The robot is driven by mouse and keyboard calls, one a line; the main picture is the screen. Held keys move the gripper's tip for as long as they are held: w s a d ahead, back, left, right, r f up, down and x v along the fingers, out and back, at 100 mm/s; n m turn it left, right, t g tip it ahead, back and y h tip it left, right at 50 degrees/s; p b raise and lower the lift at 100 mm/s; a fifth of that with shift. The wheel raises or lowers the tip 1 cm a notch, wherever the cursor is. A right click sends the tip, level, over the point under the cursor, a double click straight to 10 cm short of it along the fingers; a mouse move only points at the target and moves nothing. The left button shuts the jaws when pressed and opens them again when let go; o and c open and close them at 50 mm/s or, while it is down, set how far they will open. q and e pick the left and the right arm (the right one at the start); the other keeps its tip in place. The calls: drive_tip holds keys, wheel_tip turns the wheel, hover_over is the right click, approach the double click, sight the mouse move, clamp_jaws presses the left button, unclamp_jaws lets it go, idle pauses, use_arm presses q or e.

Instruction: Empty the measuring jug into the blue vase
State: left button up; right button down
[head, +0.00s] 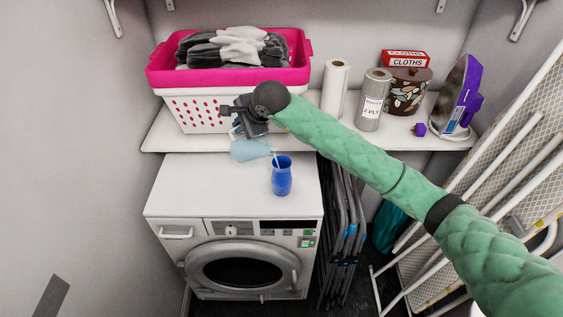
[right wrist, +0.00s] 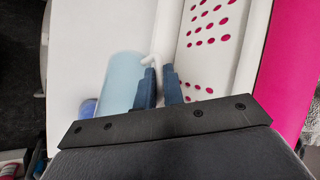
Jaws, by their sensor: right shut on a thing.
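The measuring jug (head: 250,150) is pale translucent blue and hangs tipped on its side above the dryer top, with its mouth towards the vase. The blue vase (head: 282,178) stands upright on the dryer, just right of the jug. A thin pale streak (head: 275,159) runs from the jug's lip down to the vase's mouth. My right gripper (head: 240,129) is shut on the jug's handle. In the right wrist view, the white handle (right wrist: 157,62) sits at the blue fingertips, beside the jug (right wrist: 122,80); the vase (right wrist: 88,107) shows partly behind it. My left gripper is not in view.
The white dryer (head: 185,190) has a clear top left of the vase. Behind is a shelf (head: 300,142) with a pink-rimmed laundry basket (head: 190,108), paper rolls (head: 335,88), a patterned pot (head: 405,92) and an iron (head: 460,95). Folded chairs (head: 343,225) stand right of the dryer.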

drive_tip(key=shift+s+d+r, duration=0.1)
drive_tip(key=shift+s+r, duration=0.05)
drive_tip(key=shift+r, duration=0.05)
drive_tip(key=shift+s+d+r, duration=0.1)
drive_tip(key=shift+d, duration=0.05)
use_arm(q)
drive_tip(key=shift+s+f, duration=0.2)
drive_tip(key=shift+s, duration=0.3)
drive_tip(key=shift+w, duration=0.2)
use_arm(e)
drive_tip(key=shift+w+y, duration=0.2)
drive_tip(key=shift+y, duration=0.1)
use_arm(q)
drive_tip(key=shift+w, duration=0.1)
use_arm(e)
drive_tip(key=shift+s+d+r, duration=0.1)
drive_tip(key=shift+s, duration=0.1)
